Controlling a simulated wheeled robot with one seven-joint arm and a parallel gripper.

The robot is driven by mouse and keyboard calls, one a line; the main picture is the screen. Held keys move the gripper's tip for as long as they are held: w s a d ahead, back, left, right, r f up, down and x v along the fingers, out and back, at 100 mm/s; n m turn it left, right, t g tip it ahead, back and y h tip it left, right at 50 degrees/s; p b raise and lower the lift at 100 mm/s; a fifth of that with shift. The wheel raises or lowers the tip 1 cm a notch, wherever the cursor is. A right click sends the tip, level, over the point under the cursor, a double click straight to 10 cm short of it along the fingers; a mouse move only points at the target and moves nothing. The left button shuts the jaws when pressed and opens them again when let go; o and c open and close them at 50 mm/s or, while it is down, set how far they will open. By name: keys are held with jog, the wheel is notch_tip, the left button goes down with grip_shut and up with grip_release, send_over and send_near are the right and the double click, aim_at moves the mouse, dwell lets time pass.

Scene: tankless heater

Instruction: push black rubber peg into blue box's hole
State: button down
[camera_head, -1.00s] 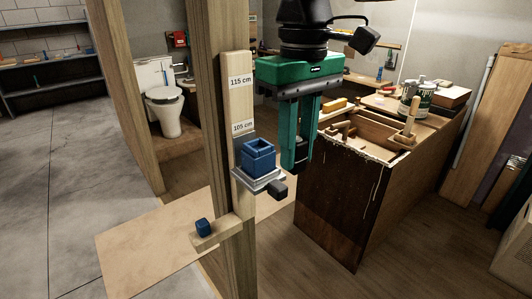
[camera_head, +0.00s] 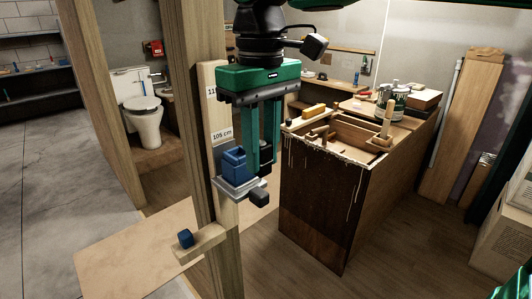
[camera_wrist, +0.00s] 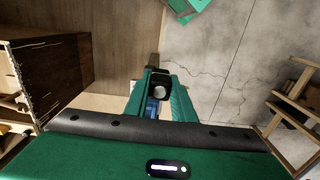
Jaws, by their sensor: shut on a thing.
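The blue box (camera_head: 234,166), with a square hole open at its top, sits upright on a grey metal bracket (camera_head: 236,190) on a wooden post. My gripper (camera_head: 263,163) points down just to the right of the box, with its green fingers close to the box's side. It is shut on a small dark thing (camera_head: 266,154), apparently the black rubber peg, mostly hidden by the fingers. In the wrist view, a round greyish end (camera_wrist: 159,91) shows between the fingers, and part of the blue box (camera_wrist: 152,107) shows beside them. I cannot tell whether they touch.
A black block (camera_head: 259,197) juts from the bracket's front right. A wooden workbench (camera_head: 325,205) with tools and cans stands to the right. Open floor lies between bench and post.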

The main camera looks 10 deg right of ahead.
jog(key=shift+w+a, duration=0.6)
jog(key=shift+w, duration=0.95)
jog(key=shift+w+a, duration=0.65)
jog(key=shift+w, duration=0.85)
jog(key=shift+w+a, duration=0.6)
jog(key=shift+w, duration=0.95)
jog(key=shift+f, duration=0.95)
jog(key=c, duration=1.4)
grip_release()
jog(key=shift+r, duration=0.1)
notch_tip(320, 180, up, 10)
jog(key=shift+r, duration=0.25)
jog(key=shift+w, duration=0.1)
